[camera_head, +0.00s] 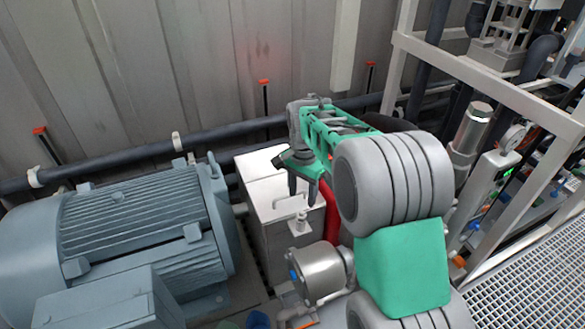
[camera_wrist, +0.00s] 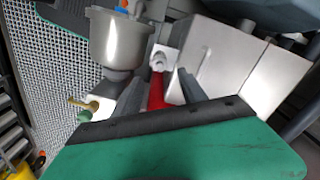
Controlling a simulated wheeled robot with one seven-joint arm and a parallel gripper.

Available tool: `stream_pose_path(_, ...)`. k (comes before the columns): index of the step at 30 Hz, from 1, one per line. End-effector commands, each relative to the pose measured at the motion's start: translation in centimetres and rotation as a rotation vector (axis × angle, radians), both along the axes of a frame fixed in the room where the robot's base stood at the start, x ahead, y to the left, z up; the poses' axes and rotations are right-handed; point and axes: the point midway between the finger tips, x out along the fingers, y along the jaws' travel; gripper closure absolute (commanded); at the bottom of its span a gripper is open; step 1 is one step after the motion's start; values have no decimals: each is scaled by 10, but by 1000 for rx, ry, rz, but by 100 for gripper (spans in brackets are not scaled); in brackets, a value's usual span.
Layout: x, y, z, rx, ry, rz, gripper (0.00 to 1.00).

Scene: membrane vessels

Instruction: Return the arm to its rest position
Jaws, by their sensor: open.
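My gripper (camera_head: 302,194) is in the middle of the head view, at the end of my green and grey arm. Its two grey fingers point down and are apart, with nothing held between them. In the wrist view the gripper's fingers (camera_wrist: 160,90) show spread apart on either side of a red pipe (camera_wrist: 156,92) seen beyond them. The red pipe (camera_head: 332,212) stands behind and right of the fingers in the head view. I cannot tell how close the fingers are to it. My arm hides part of the area behind it.
A large blue-grey motor (camera_head: 140,225) fills the lower left. A pale metal box (camera_head: 268,215) stands below the gripper, with a round metal housing (camera_head: 320,272) in front of it. A light frame (camera_head: 490,90) and a grating (camera_head: 530,285) are at right. Corrugated wall closes the back.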

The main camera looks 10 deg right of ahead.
Motion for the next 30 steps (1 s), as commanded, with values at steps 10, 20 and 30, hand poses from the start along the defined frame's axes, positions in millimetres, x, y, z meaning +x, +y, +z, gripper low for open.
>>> stream_pose_path(10,-10,0,-22,0,4,433,51)
stream_pose_path(20,-149,0,-48,36,86,861,51)
stream_pose_path(30,-211,2,39,-100,-208,883,51)
